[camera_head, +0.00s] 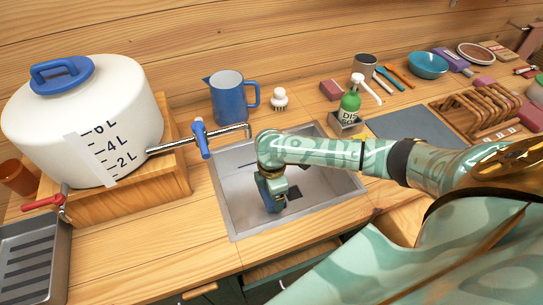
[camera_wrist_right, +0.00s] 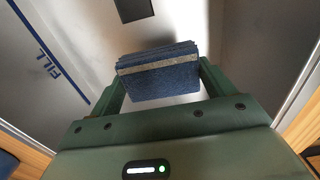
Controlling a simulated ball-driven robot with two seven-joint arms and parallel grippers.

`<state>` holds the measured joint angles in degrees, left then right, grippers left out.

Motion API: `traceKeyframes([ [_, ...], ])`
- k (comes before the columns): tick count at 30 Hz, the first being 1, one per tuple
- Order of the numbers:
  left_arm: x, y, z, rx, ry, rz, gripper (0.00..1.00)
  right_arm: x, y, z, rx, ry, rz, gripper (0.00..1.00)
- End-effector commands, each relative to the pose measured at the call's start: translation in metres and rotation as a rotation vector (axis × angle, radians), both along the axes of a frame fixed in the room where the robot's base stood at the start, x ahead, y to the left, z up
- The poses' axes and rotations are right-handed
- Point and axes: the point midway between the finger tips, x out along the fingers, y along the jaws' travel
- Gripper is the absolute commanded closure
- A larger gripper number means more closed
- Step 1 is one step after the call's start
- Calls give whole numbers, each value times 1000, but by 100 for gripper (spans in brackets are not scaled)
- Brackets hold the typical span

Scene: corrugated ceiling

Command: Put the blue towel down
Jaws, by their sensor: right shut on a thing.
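The blue towel (camera_wrist_right: 158,78) is a folded dark blue block with a paler band, held between the two fingers of my right gripper (camera_wrist_right: 160,85) in the right wrist view. In the head view my right gripper (camera_head: 271,190) points down inside the sink, with the blue towel (camera_head: 274,203) at its tip. I cannot tell whether the towel touches the sink floor. The metal sink (camera_head: 230,190) is set in the wooden counter. My left gripper is not in view.
A tap (camera_head: 201,138) from the white water tank (camera_head: 85,110) reaches over the sink's left side. A blue pitcher (camera_head: 229,98), a small brush (camera_head: 279,98) and a green soap bottle (camera_head: 349,104) stand behind it. The wooden counter (camera_head: 150,235) left of the sink is clear.

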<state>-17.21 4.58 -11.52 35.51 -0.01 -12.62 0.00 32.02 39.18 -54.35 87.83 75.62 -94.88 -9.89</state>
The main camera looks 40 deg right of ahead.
Motion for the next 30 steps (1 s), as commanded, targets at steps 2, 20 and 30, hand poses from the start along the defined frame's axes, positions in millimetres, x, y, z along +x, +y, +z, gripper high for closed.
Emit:
traceKeyframes([
  [2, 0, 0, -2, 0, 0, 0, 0, 0, 0, -4, 1, 0, 0, 42],
  [20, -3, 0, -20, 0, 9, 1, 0, 0, 0, -47, -1, 0, 0, 42],
  [30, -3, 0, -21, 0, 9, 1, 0, 0, 0, -49, 0, 0, 0, 0],
])
